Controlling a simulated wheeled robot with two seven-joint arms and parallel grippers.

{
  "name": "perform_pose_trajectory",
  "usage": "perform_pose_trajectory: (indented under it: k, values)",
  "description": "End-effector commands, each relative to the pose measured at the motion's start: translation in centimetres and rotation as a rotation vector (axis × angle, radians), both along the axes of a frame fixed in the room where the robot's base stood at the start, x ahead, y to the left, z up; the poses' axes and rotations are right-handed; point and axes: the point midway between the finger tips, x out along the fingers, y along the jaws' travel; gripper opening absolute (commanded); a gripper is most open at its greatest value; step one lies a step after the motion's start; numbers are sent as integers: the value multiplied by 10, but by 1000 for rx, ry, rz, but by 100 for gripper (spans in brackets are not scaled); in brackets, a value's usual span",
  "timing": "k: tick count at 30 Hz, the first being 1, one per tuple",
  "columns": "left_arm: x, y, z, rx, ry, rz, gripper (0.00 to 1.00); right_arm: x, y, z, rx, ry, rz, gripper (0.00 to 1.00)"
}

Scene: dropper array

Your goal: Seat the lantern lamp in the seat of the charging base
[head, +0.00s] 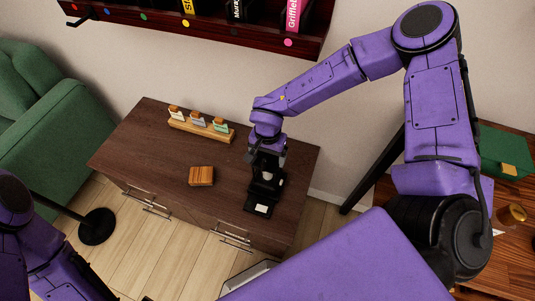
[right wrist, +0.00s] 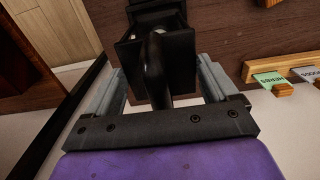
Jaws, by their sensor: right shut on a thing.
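The lantern lamp (head: 267,181) is black with a pale middle and hangs upright below my right gripper (head: 268,155) in the head view. In the right wrist view its dark handle (right wrist: 155,65) runs between the fingers of my right gripper (right wrist: 162,88), which is shut on it. The charging base (head: 258,207) is black with a white patch and sits near the right front of the brown cabinet top. The lantern is over or at its rear part; I cannot tell whether they touch. The seat is hidden. My left gripper is out of view.
A small wooden block (head: 201,176) lies left of the base on the cabinet (head: 140,150). A wooden rack (head: 218,135) with several labelled cards stands at the back. A dark shelf (head: 200,32) hangs above. The cabinet's left part is clear.

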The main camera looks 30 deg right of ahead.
Motion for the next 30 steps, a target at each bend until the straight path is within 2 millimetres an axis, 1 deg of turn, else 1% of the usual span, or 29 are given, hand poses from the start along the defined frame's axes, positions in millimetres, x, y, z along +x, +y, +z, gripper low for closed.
perform_pose_trajectory:
  k: [15,16,17,23,25,28,30]
  values:
    - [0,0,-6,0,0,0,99,0,1,-12,1,-1,1,2]
    - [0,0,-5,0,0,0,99,1,1,-11,1,-1,1,93]
    - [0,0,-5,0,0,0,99,0,1,-11,1,-1,1,100]
    - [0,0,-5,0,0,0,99,0,0,-12,0,1,0,100]
    - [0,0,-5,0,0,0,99,0,0,-8,1,-1,0,100]
    - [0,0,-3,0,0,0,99,1,0,8,1,-4,0,100]
    - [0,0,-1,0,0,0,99,1,0,25,2,-5,-1,100]
